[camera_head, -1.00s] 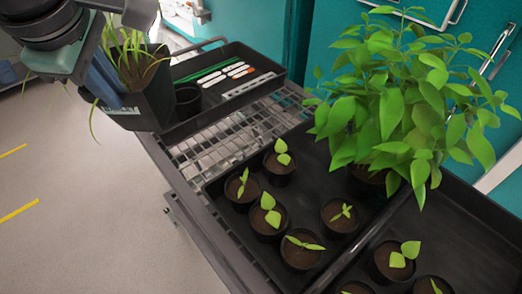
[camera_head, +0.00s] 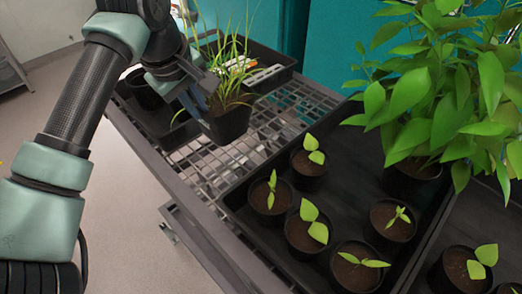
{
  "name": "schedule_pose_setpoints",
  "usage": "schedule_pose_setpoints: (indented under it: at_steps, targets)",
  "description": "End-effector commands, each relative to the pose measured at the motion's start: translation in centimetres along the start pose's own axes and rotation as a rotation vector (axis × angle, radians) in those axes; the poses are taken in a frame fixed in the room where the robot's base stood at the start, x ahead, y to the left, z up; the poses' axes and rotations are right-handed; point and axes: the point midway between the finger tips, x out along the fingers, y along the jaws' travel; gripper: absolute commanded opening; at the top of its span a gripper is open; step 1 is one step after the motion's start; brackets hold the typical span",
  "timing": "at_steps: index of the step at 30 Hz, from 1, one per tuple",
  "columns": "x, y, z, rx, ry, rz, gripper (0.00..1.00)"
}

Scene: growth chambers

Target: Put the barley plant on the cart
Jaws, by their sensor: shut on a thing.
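The barley plant, a tuft of thin grassy leaves in a black pot (camera_head: 230,124), is at the upper middle. My gripper (camera_head: 204,100) is shut on the left side of this pot, and the pot stands close to upright. The pot is over the bare wire mesh of the cart (camera_head: 188,160), between the black tray at the back and the seedling tray in front. I cannot tell whether its base touches the mesh. My wrist hides part of the back tray.
The seedling tray (camera_head: 240,208) holds several small potted seedlings and a large leafy plant (camera_head: 440,85) at the right. The back tray (camera_head: 285,72) holds labels and an empty black pot (camera_head: 143,92). Bare mesh shows around the barley pot.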

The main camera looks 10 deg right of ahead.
Motion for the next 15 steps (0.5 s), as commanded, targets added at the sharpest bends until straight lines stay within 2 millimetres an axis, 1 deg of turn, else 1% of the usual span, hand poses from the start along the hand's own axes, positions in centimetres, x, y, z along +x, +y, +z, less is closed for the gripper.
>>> schedule_pose_setpoints:
  at_steps: [2,5,10,15]
  targets:
    - [0.0,0.0,-0.1,-0.001,0.003,0.005,0.0]
    - [1.3,-0.4,0.3,-0.003,-0.001,0.004,0.0]
    - [4.0,-1.3,0.9,-0.003,-0.001,0.005,0.0]
    - [5.5,-1.8,1.1,-0.002,0.003,0.005,0.0]
